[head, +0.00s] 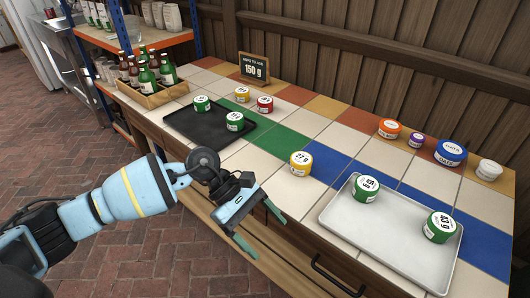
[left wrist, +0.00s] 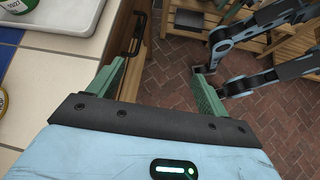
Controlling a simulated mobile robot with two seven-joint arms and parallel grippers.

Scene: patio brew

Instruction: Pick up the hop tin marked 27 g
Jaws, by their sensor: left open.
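The hop tin marked 27 g (head: 300,164) is a yellow tin with a white lid. It stands upright on the tiled counter, at the edge of the green and blue tiles. My left gripper (head: 260,228) is open and empty in front of the counter's front edge, lower and to the left of the tin, apart from it. In the left wrist view the open jaws (left wrist: 160,78) have nothing between them. A yellow sliver (left wrist: 2,101) at that view's left edge may be the tin; most of it is cut off. My right gripper is not seen.
A pale tray (head: 345,226) with two green tins lies right of the tin. A dark tray (head: 209,136) with two green tins lies left. Yellow and red tins (head: 265,104) stand behind. A drawer handle (head: 335,277) juts from the front. Bare tiles surround the tin.

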